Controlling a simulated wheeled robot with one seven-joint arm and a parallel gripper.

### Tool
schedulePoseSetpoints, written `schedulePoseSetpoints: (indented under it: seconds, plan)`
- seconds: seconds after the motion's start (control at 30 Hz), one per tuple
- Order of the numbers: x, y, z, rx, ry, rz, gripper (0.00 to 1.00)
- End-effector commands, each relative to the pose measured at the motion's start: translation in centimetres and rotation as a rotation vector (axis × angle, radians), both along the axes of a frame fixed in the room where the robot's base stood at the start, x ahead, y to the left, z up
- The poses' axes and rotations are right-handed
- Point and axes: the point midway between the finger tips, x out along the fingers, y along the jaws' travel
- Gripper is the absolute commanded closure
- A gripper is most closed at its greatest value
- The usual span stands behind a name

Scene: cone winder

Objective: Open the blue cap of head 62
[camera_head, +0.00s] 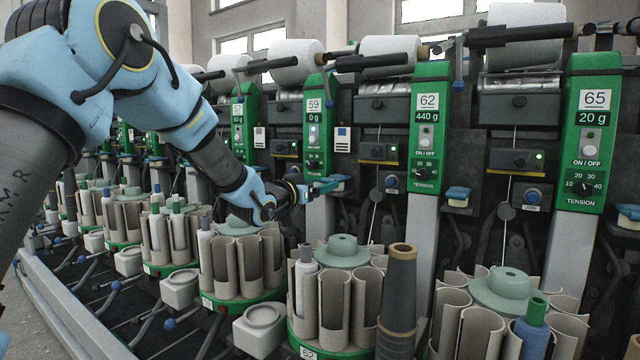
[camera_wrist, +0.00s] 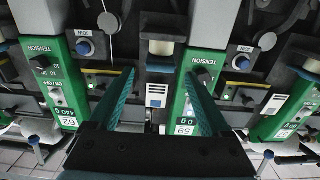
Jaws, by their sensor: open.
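The green panel of head 62 (camera_head: 427,128) stands right of centre in the head view, marked 440 g. Just right of its foot is a blue cap (camera_head: 458,192) on a pale holder, closed as far as I can tell. My gripper (camera_head: 326,185) is well to the left of it, near the foot of panel 59. In the wrist view, which is upside down, my gripper (camera_wrist: 160,78) is open and empty. A different blue cap (camera_wrist: 160,68), between panels 62 and 59, shows between its fingers. Panel 62 (camera_wrist: 55,95) is at the left there.
Panel 59 (camera_head: 317,125) and panel 65 (camera_head: 590,130) flank head 62. Round magazines of beige tubes (camera_head: 335,305) stand in front on green bases. A tall dark cone (camera_head: 398,300) rises among them. White yarn packages (camera_head: 390,50) sit above.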

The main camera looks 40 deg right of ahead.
Motion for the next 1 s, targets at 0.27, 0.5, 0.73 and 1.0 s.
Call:
schedulePoseSetpoints:
  seconds: [0.27,0.5,0.73,1.0]
  plan:
    - [1.3,-4.5,0.1,0.002,0.001,0.002,0.18]
    - [2.3,-8.1,0.1,0.003,0.0,0.004,0.18]
    - [2.7,-9.6,0.0,0.004,0.001,0.005,0.18]
    - [2.8,-9.7,0.0,0.004,0.001,0.005,0.18]
